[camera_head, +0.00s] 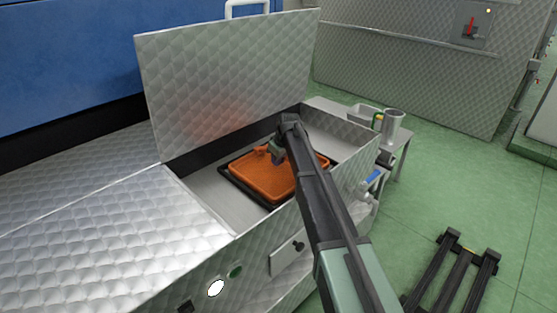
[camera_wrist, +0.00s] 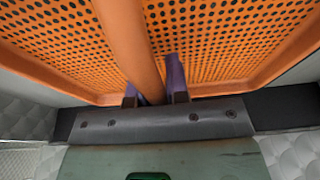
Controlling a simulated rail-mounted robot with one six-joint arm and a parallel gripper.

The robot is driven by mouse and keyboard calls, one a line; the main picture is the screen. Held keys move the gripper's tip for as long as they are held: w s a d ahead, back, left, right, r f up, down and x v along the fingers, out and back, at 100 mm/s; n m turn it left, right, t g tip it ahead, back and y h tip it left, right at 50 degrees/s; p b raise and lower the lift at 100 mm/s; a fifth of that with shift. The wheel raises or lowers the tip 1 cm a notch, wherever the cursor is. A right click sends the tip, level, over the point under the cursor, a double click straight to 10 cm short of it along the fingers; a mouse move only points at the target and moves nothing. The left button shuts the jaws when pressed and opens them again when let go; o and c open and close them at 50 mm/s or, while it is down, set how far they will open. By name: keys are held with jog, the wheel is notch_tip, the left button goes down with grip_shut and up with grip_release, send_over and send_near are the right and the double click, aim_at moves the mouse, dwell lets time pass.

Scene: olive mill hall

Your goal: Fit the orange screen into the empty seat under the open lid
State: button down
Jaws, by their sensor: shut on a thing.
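The orange screen (camera_head: 262,181) is a perforated tray-like panel inside the open bay, at or just above a black-rimmed seat (camera_head: 238,191). The seat's dark edge shows along its left and front sides. I cannot tell whether the screen touches the seat. My gripper (camera_head: 278,153) is over the screen and shut on its orange handle bar. In the wrist view the purple fingers (camera_wrist: 156,82) stand on both sides of the bar, with the perforated screen (camera_wrist: 220,35) behind. The quilted metal lid (camera_head: 230,75) stands open behind the bay. My arm hides the screen's right part.
A side table (camera_head: 345,108) with a metal cup (camera_head: 393,122) stands to the right. A dark rack (camera_head: 455,272) is on the green floor. The closed metal top (camera_head: 110,225) lies left.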

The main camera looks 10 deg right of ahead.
jog(key=c, duration=1)
grip_release()
jog(key=shift+c, duration=0.2)
jog(key=p+v, duration=1)
jog(key=v, duration=0.1)
jog(key=shift+s+p, duration=0.1)
jog(key=shift+p, duration=0.3)
jog(key=shift+f, duration=0.15)
